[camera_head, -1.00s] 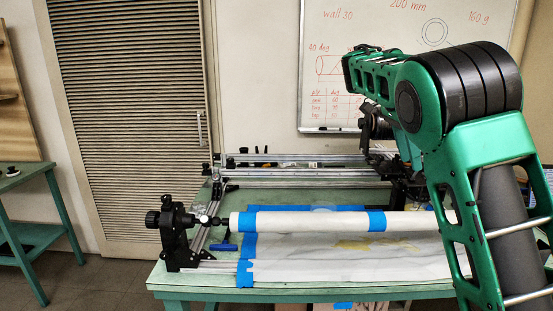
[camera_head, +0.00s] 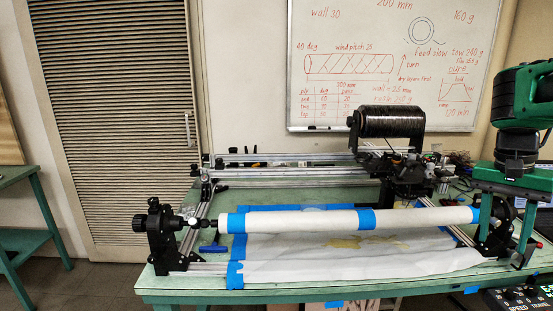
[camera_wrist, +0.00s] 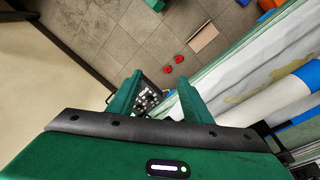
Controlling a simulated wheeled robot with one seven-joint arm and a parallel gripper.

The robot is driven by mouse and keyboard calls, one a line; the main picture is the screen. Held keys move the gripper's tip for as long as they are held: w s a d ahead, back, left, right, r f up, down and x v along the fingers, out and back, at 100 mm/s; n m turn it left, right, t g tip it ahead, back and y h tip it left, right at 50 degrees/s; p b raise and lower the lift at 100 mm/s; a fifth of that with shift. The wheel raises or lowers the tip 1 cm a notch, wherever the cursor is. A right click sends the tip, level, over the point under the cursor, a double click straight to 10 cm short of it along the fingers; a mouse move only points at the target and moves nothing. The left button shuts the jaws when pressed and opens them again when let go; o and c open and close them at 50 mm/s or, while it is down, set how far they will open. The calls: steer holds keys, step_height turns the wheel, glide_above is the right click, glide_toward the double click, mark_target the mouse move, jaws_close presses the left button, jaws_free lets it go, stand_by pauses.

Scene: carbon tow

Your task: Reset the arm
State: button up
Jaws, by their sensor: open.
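My gripper (camera_head: 503,235) hangs at the right edge of the head view, fingers pointing down, near the right end of the winding stand. Its jaws are open, and nothing shows held between them. In the wrist view my gripper (camera_wrist: 158,95) shows two green fingers spread apart over floor tiles and a dark panel with small light keys. The white mandrel tube (camera_head: 300,219) with blue tape bands lies across the green table (camera_head: 190,285). It also shows at the right of the wrist view (camera_wrist: 275,103).
A black tow spool (camera_head: 392,122) stands on the carriage behind the mandrel. A control box (camera_head: 525,300) sits at the lower right, close below my gripper. White sheet (camera_head: 340,262) covers the table's middle. Two red things (camera_wrist: 173,64) lie on the floor.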

steer(key=s+a+f+n, duration=0.1)
steer(key=s+a+f, duration=0.1)
steer(key=s, duration=0.3)
steer(key=s+a+f+n+y, duration=0.1)
steer(key=s+a+f+n, duration=0.1)
steer(key=s+a+f, duration=0.1)
steer(key=s+a+f+n+t, duration=0.1)
steer(key=s+a+f, duration=0.2)
steer(key=s, duration=0.4)
steer(key=shift+s+f+n+y, duration=0.3)
steer(key=shift+f, duration=0.45)
steer(key=shift+a, duration=0.1)
steer(key=shift+w+f, duration=0.25)
steer(key=shift+w, duration=0.35)
